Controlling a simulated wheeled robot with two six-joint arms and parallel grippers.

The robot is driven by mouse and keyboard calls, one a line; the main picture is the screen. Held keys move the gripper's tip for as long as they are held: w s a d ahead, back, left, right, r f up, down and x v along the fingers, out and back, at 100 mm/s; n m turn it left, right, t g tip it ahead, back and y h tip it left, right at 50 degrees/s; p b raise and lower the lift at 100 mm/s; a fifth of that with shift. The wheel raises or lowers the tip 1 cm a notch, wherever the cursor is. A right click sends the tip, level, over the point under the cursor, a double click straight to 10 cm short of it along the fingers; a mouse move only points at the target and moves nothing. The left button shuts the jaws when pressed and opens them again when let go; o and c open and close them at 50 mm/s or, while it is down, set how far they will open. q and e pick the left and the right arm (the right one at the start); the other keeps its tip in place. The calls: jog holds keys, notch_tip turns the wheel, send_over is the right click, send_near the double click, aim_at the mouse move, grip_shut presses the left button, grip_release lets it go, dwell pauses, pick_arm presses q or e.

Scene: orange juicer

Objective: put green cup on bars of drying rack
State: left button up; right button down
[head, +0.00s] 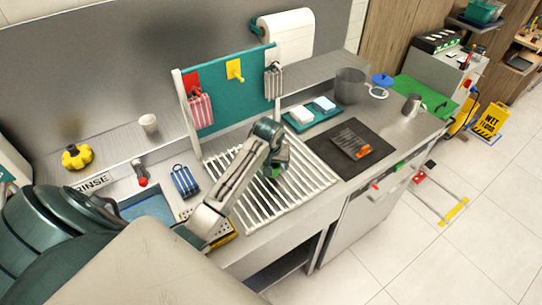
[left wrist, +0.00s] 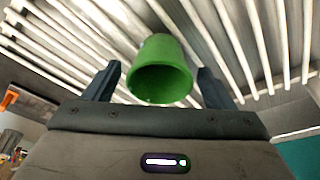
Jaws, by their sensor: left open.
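The drying rack (head: 305,197) has pale parallel bars on the counter; its bars (left wrist: 265,45) also fill the background of the left wrist view. The green cup (head: 275,171) shows as a small patch at the bars, mostly hidden by my left gripper (head: 279,160). In the left wrist view the green cup (left wrist: 162,68) is whole, its open mouth facing the camera and its base toward the bars. My left gripper (left wrist: 160,70) is open, one finger on each side of the cup, with a visible gap at each side. My right gripper is not seen.
A teal panel (head: 228,100) with hanging cloths stands behind the rack. Right of it are a dark mat (head: 345,165), a teal tray (head: 290,122) and a grey pot (head: 350,86). A blue striped item (head: 185,182) and a white cup (head: 148,122) stand left.

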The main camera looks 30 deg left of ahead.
pick_arm(q)
jog(key=b+v, duration=0.2)
jog(key=v, duration=0.7)
jog(key=shift+r, duration=0.45)
jog(key=shift+s+r, duration=0.2)
jog(key=shift+r, duration=0.2)
jog(key=shift+f, duration=0.1)
